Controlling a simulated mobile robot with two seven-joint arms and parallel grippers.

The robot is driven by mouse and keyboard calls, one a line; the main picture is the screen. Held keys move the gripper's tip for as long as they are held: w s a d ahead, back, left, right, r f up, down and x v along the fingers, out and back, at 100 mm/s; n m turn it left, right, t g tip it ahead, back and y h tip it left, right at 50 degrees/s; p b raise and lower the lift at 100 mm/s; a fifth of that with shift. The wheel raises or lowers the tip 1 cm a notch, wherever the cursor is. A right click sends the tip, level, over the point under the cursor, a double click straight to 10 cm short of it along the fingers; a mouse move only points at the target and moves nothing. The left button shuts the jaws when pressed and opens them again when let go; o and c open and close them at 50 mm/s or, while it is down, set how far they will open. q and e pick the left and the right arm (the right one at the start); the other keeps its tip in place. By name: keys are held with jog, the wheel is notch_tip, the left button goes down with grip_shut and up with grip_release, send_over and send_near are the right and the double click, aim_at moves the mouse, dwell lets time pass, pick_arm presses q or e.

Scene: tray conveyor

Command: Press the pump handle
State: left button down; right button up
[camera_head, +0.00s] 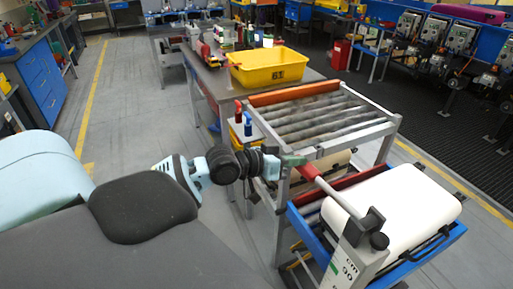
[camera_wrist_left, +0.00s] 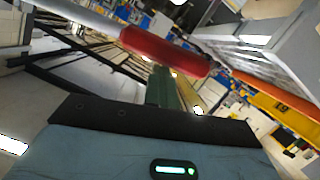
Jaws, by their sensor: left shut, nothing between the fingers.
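The pump handle is a grey lever with a red grip (camera_head: 309,172). It slopes from a dark pivot on the grey pump body (camera_head: 352,255) at the lower right up toward the roller table. In the left wrist view the red grip (camera_wrist_left: 165,50) lies across the upper middle, just beyond my fingers. My left gripper (camera_head: 296,160) is shut and empty, with its greenish fingers at the grip's outer end. In the left wrist view the fingertips (camera_wrist_left: 162,75) overlap the grip's lower edge; I cannot tell if they touch. My right gripper is not in view.
A roller table (camera_head: 322,118) stands just behind the handle. A white rounded block (camera_head: 405,205) lies on a blue-framed cart (camera_head: 440,243) right of the pump. A yellow bin (camera_head: 268,70) sits on the workbench behind. The floor at left (camera_head: 125,110) is open.

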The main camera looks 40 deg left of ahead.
pick_arm(q)
jog(key=r+v, duration=0.1)
jog(key=v, duration=0.9)
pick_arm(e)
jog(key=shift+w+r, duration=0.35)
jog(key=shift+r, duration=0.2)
pick_arm(q)
jog(key=shift+w+a, duration=0.1)
jog(key=shift+a, duration=0.05)
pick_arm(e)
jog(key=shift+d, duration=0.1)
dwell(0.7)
